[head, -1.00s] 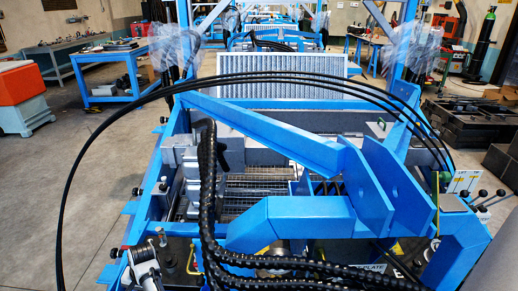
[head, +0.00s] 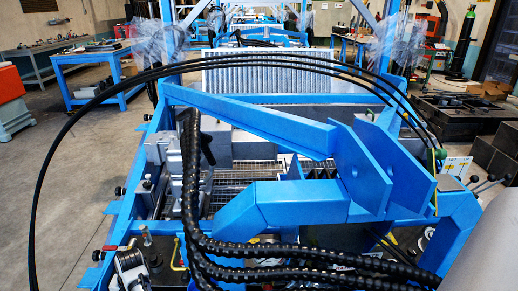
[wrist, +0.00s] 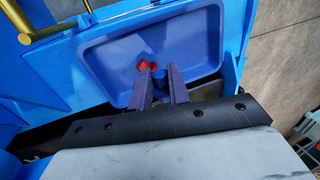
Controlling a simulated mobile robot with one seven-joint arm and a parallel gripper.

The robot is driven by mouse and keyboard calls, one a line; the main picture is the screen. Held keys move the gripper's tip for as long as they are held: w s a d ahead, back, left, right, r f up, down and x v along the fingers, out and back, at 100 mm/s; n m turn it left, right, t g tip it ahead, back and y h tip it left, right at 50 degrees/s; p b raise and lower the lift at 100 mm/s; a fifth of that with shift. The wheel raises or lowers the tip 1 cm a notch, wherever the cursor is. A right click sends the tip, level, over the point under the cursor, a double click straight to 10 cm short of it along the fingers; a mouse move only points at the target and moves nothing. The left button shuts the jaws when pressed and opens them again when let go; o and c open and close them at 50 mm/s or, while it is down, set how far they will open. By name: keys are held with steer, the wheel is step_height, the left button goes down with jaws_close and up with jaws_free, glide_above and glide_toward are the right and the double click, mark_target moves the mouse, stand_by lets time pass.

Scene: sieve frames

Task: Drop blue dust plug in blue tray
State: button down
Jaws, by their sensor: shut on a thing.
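In the wrist view the blue tray (wrist: 108,62) lies below my gripper (wrist: 162,74), a shallow basin with a raised rim. My gripper's two dark purple fingers point into the picture over the tray's near side. A blue plug (wrist: 160,77) is held between them, partly hidden by the fingers. A small red piece (wrist: 146,65) shows at the left fingertip; whether it lies in the tray or touches the finger I cannot tell. I cannot make out the gripper, plug or tray in the head view.
A brass-coloured rod (wrist: 45,33) stands left of the tray in the wrist view. The head view shows a blue machine frame (head: 255,122) with thick black hoses (head: 190,190) across it. Grey floor (head: 65,175) is open at left.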

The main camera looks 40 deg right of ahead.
steer(key=c, duration=1.3)
jaws_free()
steer(key=shift+o, duration=0.2)
steer(key=v, duration=1.3)
steer(key=shift+r, duration=0.4)
